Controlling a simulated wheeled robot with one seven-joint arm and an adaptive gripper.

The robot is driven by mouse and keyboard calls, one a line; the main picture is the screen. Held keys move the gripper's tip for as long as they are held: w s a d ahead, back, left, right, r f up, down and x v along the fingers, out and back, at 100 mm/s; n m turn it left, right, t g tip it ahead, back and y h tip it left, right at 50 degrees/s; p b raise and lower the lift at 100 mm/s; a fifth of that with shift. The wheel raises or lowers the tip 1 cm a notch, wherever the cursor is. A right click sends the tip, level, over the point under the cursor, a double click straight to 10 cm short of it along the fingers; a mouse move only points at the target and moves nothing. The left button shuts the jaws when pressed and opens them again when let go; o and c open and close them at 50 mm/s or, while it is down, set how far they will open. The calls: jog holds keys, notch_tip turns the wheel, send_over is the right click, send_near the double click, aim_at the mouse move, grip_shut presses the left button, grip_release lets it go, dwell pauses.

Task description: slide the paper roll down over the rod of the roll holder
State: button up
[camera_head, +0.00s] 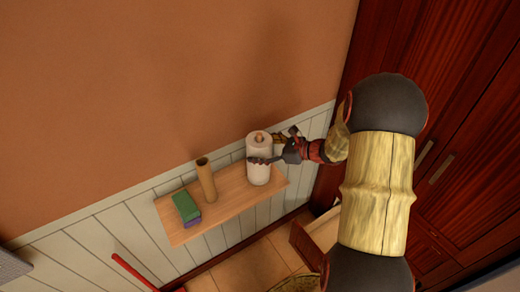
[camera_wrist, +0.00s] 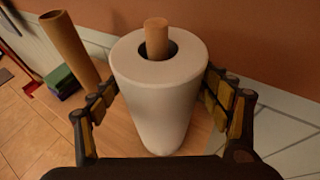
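The paper roll (camera_wrist: 155,100) is white and stands near the right end of the wooden shelf, as the head view shows (camera_head: 258,172). The tan rod (camera_wrist: 156,36) of the roll holder passes through its hole, and the rod's top sticks out above the roll. The head view also shows this rod top (camera_head: 259,137). My gripper (camera_wrist: 161,90) has one finger on each side of the roll, with the pads against its sides. The head view shows the gripper (camera_head: 270,150) reaching in from the right. The holder's base is hidden by the roll.
An empty cardboard tube (camera_head: 206,180) stands on the shelf (camera_head: 232,197) left of the roll. A green block (camera_head: 186,206) on a purple one lies further left. The wall is close behind, and a dark wooden cabinet (camera_head: 450,130) stands at the right.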

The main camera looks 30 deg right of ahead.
jog(key=shift+o, duration=0.9)
jog(key=v, duration=1.2)
jog(key=shift+f, duration=0.15)
jog(key=s+a+f+n+g+h+b, duration=0.1)
jog(key=s+a+f+n+g, duration=0.1)
jog(key=s+a+n+g, duration=0.4)
jog(key=s+a+f+n+g+h, duration=0.1)
jog(key=s+a+f+n+g, duration=0.15)
jog(key=s+n, duration=0.55)
jog(key=s+a+r+n+t+h+b, duration=0.1)
jog(key=s+a+r+n+h, duration=0.1)
jog(key=a+r+n, duration=0.4)
jog(key=s+a+r+n+t+h+b, duration=0.2)
jog(key=a+r+n+h, duration=0.1)
jog(key=a+r+n, duration=0.3)
jog(key=a+n, duration=0.2)
jog(key=n, duration=0.1)
jog(key=shift+r, duration=0.35)
